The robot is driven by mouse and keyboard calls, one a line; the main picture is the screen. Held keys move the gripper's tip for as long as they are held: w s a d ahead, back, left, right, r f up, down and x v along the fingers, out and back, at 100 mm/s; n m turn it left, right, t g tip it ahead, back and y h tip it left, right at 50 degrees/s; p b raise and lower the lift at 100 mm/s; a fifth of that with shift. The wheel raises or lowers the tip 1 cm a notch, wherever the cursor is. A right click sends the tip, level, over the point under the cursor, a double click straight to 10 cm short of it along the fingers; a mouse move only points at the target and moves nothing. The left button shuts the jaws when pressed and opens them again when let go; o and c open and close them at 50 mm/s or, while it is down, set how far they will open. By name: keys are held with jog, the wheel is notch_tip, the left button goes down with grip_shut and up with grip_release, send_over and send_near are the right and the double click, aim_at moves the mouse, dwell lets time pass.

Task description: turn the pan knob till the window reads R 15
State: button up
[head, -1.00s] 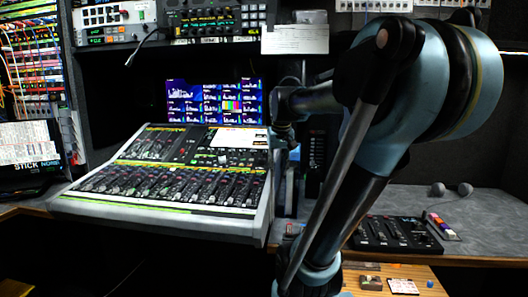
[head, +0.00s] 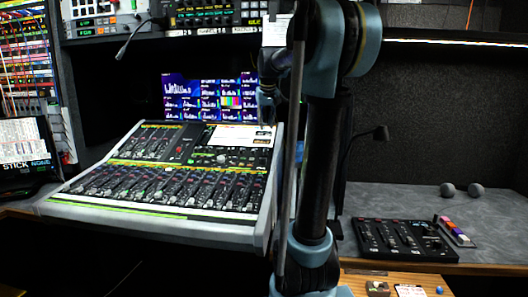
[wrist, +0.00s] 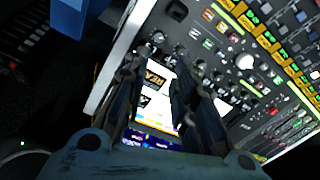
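The mixing console (head: 158,217) stands sloped on the desk in the head view, with rows of knobs and faders. A white panel (head: 240,136) at its upper right also shows bright between my fingers in the wrist view (wrist: 158,88); its writing is tilted and I cannot read it. A large pale round knob (wrist: 245,62) is right of my fingertips in the wrist view, with small dark knobs nearby. I cannot tell which knob is the pan knob. My gripper (wrist: 168,58) is open, its fingers apart with nothing seen between them, above the console's upper edge.
The monitor (head: 212,97) stands behind the console. A blue block-like thing (wrist: 72,14) is at the wrist view's upper left. A small fader box (head: 403,240) and two grey balls (head: 461,190) are on the right desk, where some surface is free.

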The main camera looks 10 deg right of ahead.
aim_at(265, 151)
jog(key=x, duration=1.5)
jog(key=shift+s+d+f, duration=0.1)
jog(key=shift+d, duration=0.05)
jog(key=shift+c, duration=0.5)
grip_shut()
